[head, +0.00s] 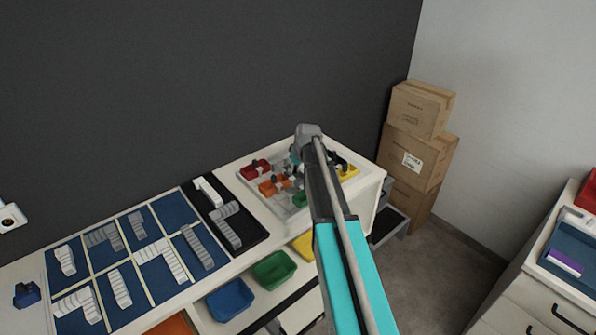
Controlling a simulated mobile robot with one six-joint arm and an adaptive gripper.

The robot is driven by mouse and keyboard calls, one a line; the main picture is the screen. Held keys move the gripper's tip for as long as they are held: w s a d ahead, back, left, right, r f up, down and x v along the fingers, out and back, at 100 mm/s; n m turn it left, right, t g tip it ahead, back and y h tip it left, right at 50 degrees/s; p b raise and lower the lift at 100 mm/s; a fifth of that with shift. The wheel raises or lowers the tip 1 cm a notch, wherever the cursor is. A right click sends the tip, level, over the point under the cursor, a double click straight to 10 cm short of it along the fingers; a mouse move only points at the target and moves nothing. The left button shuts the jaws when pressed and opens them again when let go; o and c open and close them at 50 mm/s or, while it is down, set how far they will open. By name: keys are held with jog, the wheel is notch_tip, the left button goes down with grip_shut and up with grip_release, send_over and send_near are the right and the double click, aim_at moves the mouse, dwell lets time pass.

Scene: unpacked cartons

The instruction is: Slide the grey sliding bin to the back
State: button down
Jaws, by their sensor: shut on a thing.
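A light grey tray (247,183) on the white cabinet top holds a red bin (255,168), an orange bin (273,186), a green bin (299,199) and a yellow bin (348,170), with small black knobs. My gripper (296,160) reaches down into the middle of this tray, under the grey wrist. It is small and partly covered by my arm. It is shut on the grey sliding bin (288,171), of which only a little shows among the coloured bins. The exact grip and the bin's full outline are hidden.
A blue sorting board (178,215) with grey and white pieces and a black tray (253,235) lie left. Blue (230,299) and green (273,270) open bins sit below the front edge. Cardboard cartons (418,150) are stacked right. A dark wall stands close behind.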

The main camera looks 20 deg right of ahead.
jog(key=w+a, duration=0.1)
jog(key=w, duration=0.5)
jog(key=w+a, duration=0.1)
jog(key=w, duration=0.2)
jog(key=shift+w+a, duration=0.25)
jog(key=shift+a, duration=0.1)
jog(key=c, duration=0.6)
grip_release()
jog(key=shift+w, duration=0.1)
jog(key=s+d, duration=0.1)
jog(key=s, duration=0.3)
jog(key=s+d, duration=0.1)
jog(key=s, duration=0.3)
jog(key=s+d, duration=0.1)
jog(key=s, duration=0.3)
jog(key=shift+s+d, duration=0.2)
jog(key=shift+s+r+p, duration=0.1)
jog(key=shift+r+p, duration=0.4)
jog(key=p+v, duration=1.2)
jog(key=v, duration=0.1)
jog(key=s+a+f+m+g+b, duration=0.1)
jog(key=s+a+f+b, duration=0.2)
jog(key=s+a, duration=0.3)
jog(key=s+a+f+m+g+b, duration=0.1)
jog(key=s+a+f+b, duration=0.3)
jog(key=a, duration=0.6)
jog(key=shift+s+f+g, duration=0.5)
jog(key=shift+s+f, duration=0.4)
